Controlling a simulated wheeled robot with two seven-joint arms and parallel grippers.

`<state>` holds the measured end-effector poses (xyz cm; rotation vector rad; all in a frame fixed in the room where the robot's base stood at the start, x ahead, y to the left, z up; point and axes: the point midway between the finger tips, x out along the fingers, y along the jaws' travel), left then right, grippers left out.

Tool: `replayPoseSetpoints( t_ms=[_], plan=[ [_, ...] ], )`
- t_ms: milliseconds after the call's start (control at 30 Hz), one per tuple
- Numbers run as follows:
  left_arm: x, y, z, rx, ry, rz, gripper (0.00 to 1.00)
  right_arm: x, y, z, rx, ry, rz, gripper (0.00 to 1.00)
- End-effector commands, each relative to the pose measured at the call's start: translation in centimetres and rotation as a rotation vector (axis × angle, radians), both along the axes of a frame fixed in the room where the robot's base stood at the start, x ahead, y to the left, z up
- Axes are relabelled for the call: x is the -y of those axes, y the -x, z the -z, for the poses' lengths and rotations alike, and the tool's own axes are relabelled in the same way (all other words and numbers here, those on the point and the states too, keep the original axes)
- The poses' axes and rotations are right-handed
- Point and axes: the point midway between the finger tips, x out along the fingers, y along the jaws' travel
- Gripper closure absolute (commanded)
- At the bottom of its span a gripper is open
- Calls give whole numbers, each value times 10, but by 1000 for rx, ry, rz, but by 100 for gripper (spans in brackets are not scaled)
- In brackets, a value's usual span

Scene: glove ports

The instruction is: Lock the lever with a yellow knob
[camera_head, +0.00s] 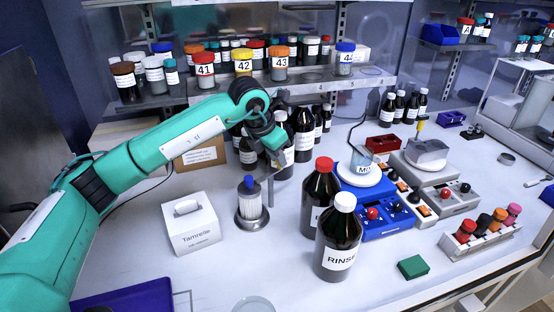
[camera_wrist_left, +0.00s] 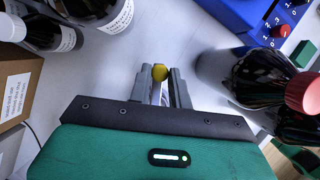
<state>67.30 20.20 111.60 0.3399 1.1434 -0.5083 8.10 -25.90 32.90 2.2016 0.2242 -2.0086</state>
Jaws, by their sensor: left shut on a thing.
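My left gripper (camera_wrist_left: 162,88) points away from the wrist camera with its grey fingers close together. A yellow knob (camera_wrist_left: 159,72) sits between the fingertips, and the gripper is shut on it. A pale narrow strip below the knob shows between the fingers; I cannot tell how the lever is tilted. In the head view my left arm reaches from the left to the middle of the bench, with the gripper (camera_head: 277,150) in front of dark bottles. The knob is hidden there. Another small yellow part (camera_head: 421,118) stands by a metal drum at the right. My right gripper does not show.
A red-capped bottle (camera_head: 320,195) and the white-capped RINSE bottle (camera_head: 338,240) stand right of the gripper. A white Tamrelle box (camera_head: 190,224) and a blue-topped filter (camera_head: 250,205) stand in front. A shelf (camera_head: 300,80) with jars is behind.

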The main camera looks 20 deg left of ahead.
Motion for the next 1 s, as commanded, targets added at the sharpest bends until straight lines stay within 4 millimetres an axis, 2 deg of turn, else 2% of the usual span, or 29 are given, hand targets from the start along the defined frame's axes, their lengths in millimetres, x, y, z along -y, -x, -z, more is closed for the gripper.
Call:
replayPoseSetpoints(
  t_ms=[400, 433, 500, 533, 833, 1000],
  plan=[
    [-1, 0, -1, 1, 0, -11, 100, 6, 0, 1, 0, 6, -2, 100],
    [-1, -1, -1, 1, 0, -11, 76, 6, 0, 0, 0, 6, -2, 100],
    [-1, 0, -1, 1, 0, -10, 63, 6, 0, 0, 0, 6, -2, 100],
    [-1, 0, -1, 0, 0, -10, 59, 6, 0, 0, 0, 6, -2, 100],
    [-1, 0, -1, 0, -1, -9, 59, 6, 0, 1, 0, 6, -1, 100],
    [-4, 5, -17, 3, 1, -9, 59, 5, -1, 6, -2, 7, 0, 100]
  ],
)
